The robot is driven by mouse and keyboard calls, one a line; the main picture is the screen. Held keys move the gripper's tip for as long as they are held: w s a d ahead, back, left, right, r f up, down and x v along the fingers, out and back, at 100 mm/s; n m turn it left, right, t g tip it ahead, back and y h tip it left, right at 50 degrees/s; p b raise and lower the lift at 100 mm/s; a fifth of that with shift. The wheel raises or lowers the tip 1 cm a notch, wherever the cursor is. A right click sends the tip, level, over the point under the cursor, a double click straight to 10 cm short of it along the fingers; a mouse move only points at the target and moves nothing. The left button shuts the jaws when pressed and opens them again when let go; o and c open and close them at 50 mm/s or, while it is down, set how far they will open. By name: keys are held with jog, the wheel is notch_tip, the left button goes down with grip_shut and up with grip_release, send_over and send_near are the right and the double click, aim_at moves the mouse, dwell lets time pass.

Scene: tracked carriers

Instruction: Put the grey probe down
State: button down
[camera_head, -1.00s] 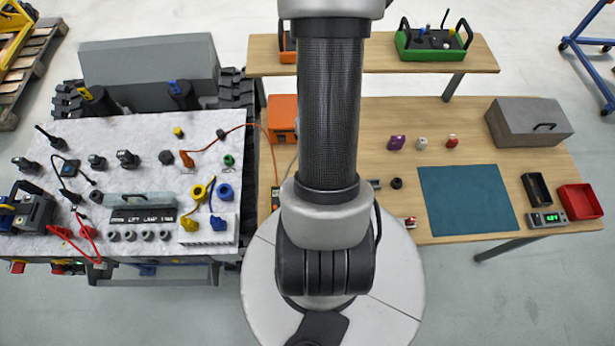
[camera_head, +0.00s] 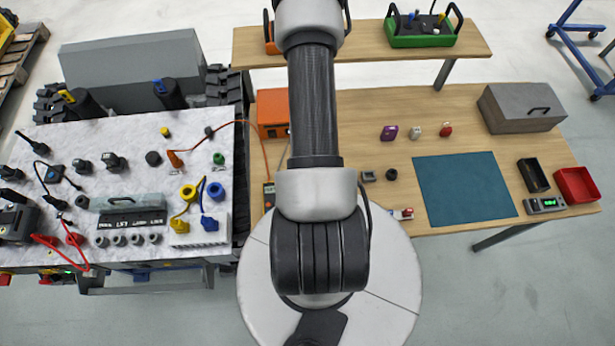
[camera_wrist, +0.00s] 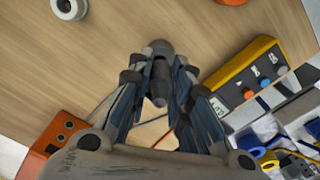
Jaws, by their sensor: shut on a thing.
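The grey probe (camera_wrist: 160,92), a short dark grey rod with a rounded end, is between my fingertips in the wrist view. My gripper (camera_wrist: 160,72) is shut on it and holds it over the wooden table (camera_wrist: 85,60). I cannot tell how high the probe is above the wood. In the head view my own arm hides the gripper and probe.
In the wrist view a yellow-edged meter (camera_wrist: 245,85) lies right of the gripper, an orange box (camera_wrist: 58,140) lower left, and a pale ring (camera_wrist: 69,8) upper left. In the head view a teal mat (camera_head: 465,188) lies bare on the table (camera_head: 350,115).

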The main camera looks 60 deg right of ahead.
jog(key=shift+f, duration=0.8)
jog(key=shift+f+b, duration=0.35)
jog(key=shift+b, duration=0.05)
jog(key=c, duration=1.5)
grip_release()
jog(key=shift+o, duration=0.2)
jog(key=shift+r, duration=0.1)
notch_tip(320, 180, up, 12)
jog(key=p, duration=0.2)
jog(key=shift+r+p, duration=0.25)
jog(key=shift+p, duration=0.1)
